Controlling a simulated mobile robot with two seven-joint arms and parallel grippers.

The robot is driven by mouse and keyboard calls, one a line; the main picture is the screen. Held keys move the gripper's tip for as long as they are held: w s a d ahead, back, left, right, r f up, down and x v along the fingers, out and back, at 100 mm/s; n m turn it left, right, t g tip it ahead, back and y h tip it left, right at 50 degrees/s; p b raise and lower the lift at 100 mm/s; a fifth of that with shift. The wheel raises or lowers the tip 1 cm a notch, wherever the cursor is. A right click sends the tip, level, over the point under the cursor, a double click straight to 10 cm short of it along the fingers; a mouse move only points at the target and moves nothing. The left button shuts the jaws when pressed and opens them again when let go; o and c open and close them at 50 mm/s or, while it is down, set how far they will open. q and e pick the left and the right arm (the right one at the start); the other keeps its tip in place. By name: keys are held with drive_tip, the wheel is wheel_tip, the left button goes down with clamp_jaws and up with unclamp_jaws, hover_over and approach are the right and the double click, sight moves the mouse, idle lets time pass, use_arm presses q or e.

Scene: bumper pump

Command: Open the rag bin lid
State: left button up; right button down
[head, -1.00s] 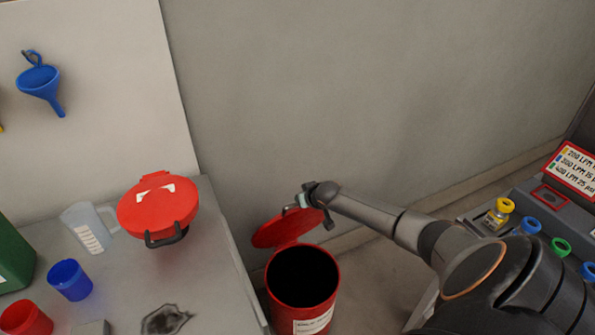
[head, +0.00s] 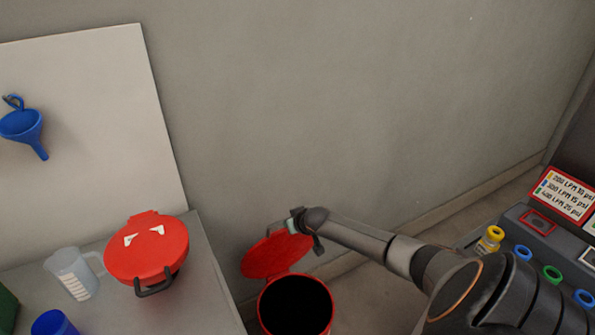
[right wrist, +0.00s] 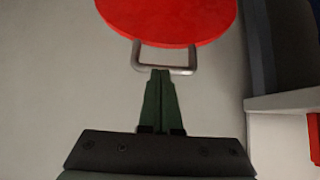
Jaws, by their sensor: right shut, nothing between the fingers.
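The red rag bin (head: 262,318) stands on the floor beside the bench, with its dark inside showing. Its round red lid (head: 262,258) is raised and leans at the back of the rim, toward the wall. My right gripper (head: 295,222) is at the lid's upper edge, partly hidden by the wrist. In the right wrist view, the shut, empty fingers (right wrist: 160,78) point at the lid's metal handle (right wrist: 148,58), with the red lid (right wrist: 170,18) beyond. I cannot tell whether the fingertips touch the handle. My left gripper is not in view.
A grey console (head: 510,225) with coloured rings is at right. The wall is behind the bin.

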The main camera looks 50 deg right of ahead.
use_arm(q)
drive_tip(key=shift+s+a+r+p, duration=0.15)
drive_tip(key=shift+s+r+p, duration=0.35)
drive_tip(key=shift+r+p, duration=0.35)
use_arm(e)
drive_tip(key=v, duration=0.9)
drive_tip(key=shift+s+f, duration=0.25)
drive_tip(key=shift+s, duration=0.15)
drive_tip(key=shift+a, duration=0.1)
